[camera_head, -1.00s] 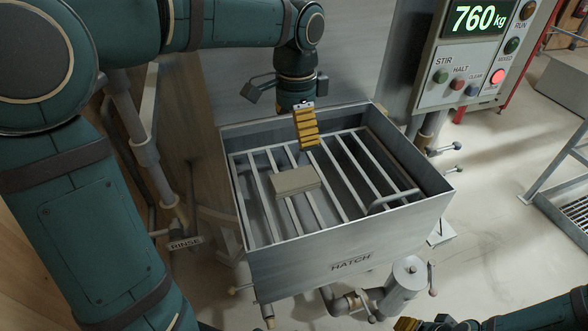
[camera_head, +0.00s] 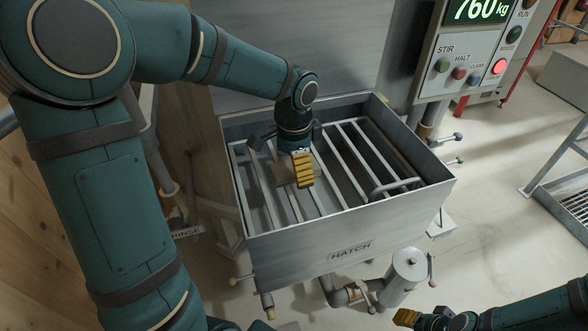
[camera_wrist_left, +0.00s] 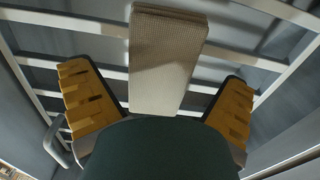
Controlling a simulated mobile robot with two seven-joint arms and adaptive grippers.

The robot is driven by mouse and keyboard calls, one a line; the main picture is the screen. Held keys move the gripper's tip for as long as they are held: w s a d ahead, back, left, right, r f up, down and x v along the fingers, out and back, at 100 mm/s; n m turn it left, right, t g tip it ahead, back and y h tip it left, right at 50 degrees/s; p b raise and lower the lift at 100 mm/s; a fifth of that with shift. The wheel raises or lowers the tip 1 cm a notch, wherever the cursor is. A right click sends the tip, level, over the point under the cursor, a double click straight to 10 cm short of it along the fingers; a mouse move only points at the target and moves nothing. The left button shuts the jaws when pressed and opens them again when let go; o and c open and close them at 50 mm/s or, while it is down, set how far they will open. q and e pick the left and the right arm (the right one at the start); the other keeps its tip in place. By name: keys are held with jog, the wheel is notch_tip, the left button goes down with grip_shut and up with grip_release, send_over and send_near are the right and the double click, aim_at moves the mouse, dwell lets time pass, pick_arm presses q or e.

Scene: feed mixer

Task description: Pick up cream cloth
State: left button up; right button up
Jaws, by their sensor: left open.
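The cream cloth (camera_head: 281,174) is a folded flat block lying on the white bars of the grate inside the hatch box. In the head view my left gripper (camera_head: 292,172) is just over it and hides part of it. In the left wrist view the cloth (camera_wrist_left: 167,60) lies between the two yellow-padded fingers of the left gripper (camera_wrist_left: 155,90), which are spread wide with a gap on each side. My right gripper (camera_head: 410,318) shows only partly at the bottom edge, and its opening cannot be made out.
The grey hatch box (camera_head: 345,225) has raised walls around the grate (camera_head: 355,150). A curved handle (camera_head: 396,186) is at its right side. A control panel (camera_head: 470,65) stands behind on the right. A pipe valve (camera_head: 405,275) is in front of the box.

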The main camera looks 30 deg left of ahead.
pick_arm(q)
jog(key=shift+f, duration=0.4)
jog(key=c, duration=1.3)
jog(key=shift+r, duration=0.1)
